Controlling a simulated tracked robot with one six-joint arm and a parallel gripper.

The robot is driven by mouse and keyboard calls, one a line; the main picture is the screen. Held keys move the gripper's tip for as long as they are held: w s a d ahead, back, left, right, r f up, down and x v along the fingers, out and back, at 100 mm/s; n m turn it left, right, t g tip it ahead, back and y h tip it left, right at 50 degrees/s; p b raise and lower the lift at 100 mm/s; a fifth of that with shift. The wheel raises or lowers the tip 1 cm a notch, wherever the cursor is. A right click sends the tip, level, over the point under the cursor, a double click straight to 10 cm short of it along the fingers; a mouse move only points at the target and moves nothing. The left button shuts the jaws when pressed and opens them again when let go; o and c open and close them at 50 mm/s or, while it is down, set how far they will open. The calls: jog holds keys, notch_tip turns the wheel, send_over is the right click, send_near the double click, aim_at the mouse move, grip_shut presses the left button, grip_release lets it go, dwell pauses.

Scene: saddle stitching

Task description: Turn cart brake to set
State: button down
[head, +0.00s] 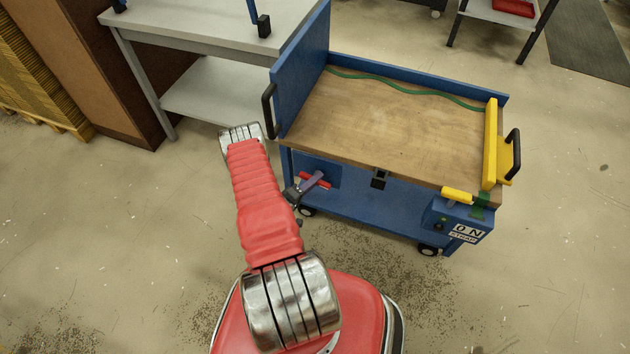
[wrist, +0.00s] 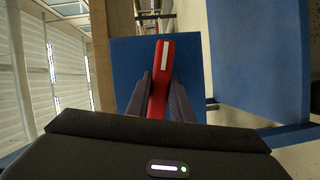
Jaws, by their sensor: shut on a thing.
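The blue cart (head: 360,205) with a wooden top stands right of my arm. Its brake lever is a red handle (head: 318,180) on a blue plate at the cart's lower left side. In the wrist view the red lever (wrist: 161,75) with a white stripe stands between my fingers, in front of the blue plate (wrist: 128,70). My gripper (head: 309,185) is at the lever, with a finger on each side, shut on it. Part of the lever is hidden by the fingers. I cannot read any brake marking.
A grey workbench (head: 200,30) stands behind the cart's left end. The cart top carries a green strap (head: 405,87) and a yellow bar (head: 490,145). The floor in front is clear apart from scattered debris.

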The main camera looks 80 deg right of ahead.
jog(key=m+t+y, duration=0.1)
jog(key=m, duration=0.2)
jog(key=shift+f+t, duration=0.1)
jog(key=shift+t, duration=0.2)
jog(key=m, duration=0.1)
jog(key=m+t, duration=0.1)
jog(key=m, duration=0.1)
jog(key=shift+s+a+t+y, duration=0.1)
jog(key=shift+t+y, duration=0.2)
jog(key=m+t, duration=0.1)
jog(key=m, duration=0.1)
jog(key=shift+m+t, duration=0.3)
jog(key=shift+f+m+t, duration=0.1)
jog(key=shift+m+t, duration=0.8)
jog(key=shift+m, duration=0.3)
jog(key=c, duration=1.6)
grip_release()
jog(key=shift+o, duration=0.2)
